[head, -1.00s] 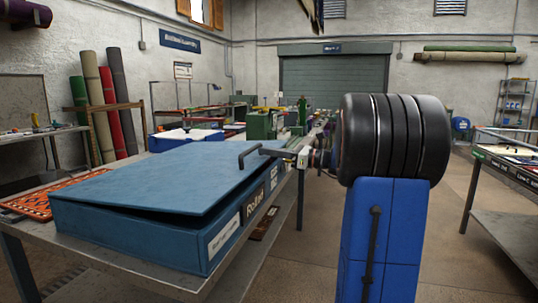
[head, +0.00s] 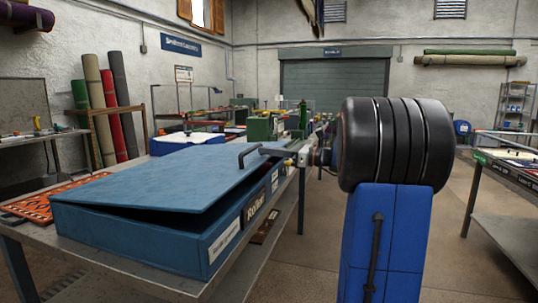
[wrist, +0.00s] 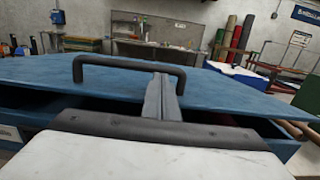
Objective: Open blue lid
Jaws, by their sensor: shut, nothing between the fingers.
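A blue box (head: 150,238) with a white label sits on the workbench at left in the head view. Its blue lid (head: 150,180) is partly raised, with a dark gap along the front edge. The lid also shows in the wrist view (wrist: 235,92). A black bar handle (head: 249,150) is on the lid's right edge. In the wrist view the handle (wrist: 125,62) spans above my gripper (wrist: 161,82). My gripper is shut and empty, its fingertips at the underside of the bar near its right end. I cannot tell whether they touch.
The metal workbench (head: 95,272) carries an orange patterned rug (head: 45,203) left of the box and a blue tray with white contents (head: 190,141) behind it. Rolled rugs (head: 108,118) lean at the back wall. Another table (head: 510,165) stands right. The floor between is clear.

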